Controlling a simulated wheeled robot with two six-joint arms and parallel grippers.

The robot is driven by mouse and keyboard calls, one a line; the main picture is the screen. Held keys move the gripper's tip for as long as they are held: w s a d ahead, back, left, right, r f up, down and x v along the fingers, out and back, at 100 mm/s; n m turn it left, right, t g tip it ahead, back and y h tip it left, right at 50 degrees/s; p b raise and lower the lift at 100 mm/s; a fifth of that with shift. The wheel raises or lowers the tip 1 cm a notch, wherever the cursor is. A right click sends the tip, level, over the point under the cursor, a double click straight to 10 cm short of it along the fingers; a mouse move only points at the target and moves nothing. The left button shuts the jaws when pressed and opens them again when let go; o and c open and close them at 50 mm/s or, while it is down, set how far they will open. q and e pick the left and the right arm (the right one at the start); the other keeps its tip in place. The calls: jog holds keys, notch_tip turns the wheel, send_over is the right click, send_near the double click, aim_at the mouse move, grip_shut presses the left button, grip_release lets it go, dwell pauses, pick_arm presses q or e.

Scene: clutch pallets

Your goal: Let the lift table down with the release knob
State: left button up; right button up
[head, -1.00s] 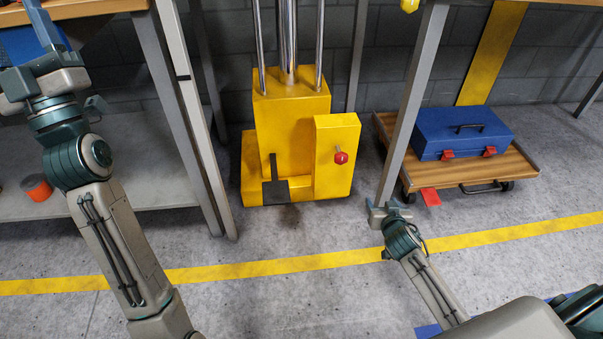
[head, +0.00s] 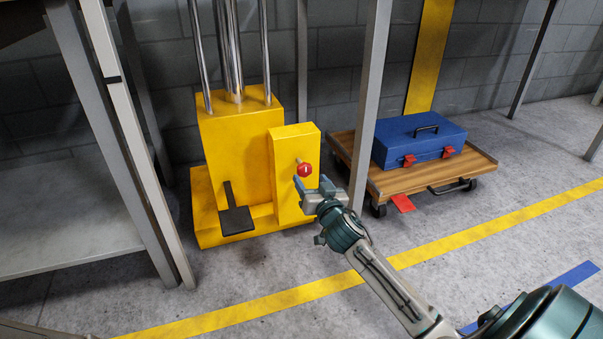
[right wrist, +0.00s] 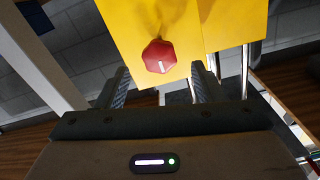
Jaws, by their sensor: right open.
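The red release knob (head: 305,170) sticks out from the front of a yellow box on the lift table's yellow base (head: 237,135). Chrome posts (head: 231,50) rise from the base; the table top is out of view. My right gripper (head: 312,186) is open and empty, just below and in front of the knob. In the right wrist view the knob (right wrist: 159,56) lies beyond the fingertips, roughly between them, and the gripper (right wrist: 160,82) is apart from it. My left gripper is not in view.
A black pedal (head: 235,215) sits at the base's front. A grey table leg (head: 369,100) stands just right of the gripper. A blue toolbox (head: 418,140) rests on a wooden dolly (head: 440,180). A shelf (head: 60,235) is at left. The floor in front is clear.

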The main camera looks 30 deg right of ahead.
aim_at(306, 173)
jog(key=b+x, duration=0.2)
jog(key=x, duration=0.3)
jog(key=shift+w+d+f, duration=0.1)
jog(key=shift+w+f, duration=0.1)
jog(key=shift+w, duration=0.1)
jog(key=shift+w+d+r+b, duration=0.15)
jog(key=shift+w+b, duration=0.15)
jog(key=shift+w, duration=0.45)
jog(key=c, duration=1)
